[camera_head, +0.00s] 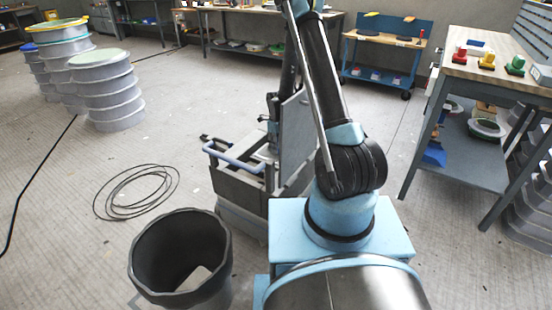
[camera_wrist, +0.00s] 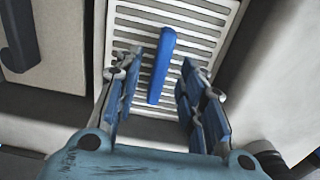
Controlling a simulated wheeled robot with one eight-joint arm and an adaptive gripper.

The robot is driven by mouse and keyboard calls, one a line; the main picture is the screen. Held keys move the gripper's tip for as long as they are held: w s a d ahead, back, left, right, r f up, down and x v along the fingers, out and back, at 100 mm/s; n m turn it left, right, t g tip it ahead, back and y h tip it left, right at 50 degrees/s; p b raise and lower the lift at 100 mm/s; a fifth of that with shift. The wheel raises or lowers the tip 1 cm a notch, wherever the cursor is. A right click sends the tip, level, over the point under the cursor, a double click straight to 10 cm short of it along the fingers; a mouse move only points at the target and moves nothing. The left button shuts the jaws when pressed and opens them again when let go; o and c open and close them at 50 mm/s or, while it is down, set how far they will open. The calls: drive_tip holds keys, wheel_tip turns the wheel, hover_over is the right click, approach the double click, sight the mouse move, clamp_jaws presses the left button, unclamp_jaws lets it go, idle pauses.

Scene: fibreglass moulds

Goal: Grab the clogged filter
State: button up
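In the wrist view, a pale slatted panel (camera_wrist: 205,17) with an upright blue bar handle (camera_wrist: 161,65) lies ahead of my gripper. It looks like the filter, but I cannot tell from its surface whether it is clogged. My gripper (camera_wrist: 158,72) is open, with its blue-padded fingers on either side of the handle and visible gaps to both. I cannot tell how far the handle is in depth. My gripper and the panel do not show there.
In the wrist view, a beige box face (camera_wrist: 68,45) stands left and a grey surface (camera_wrist: 262,65) right of the panel. In the head view, an open dark bin (camera_head: 140,262), a cart (camera_head: 238,185), a cable coil (camera_head: 137,192) and a workbench (camera_head: 455,178) surround me.

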drive_tip(key=shift+f, duration=1.05)
clamp_jaws()
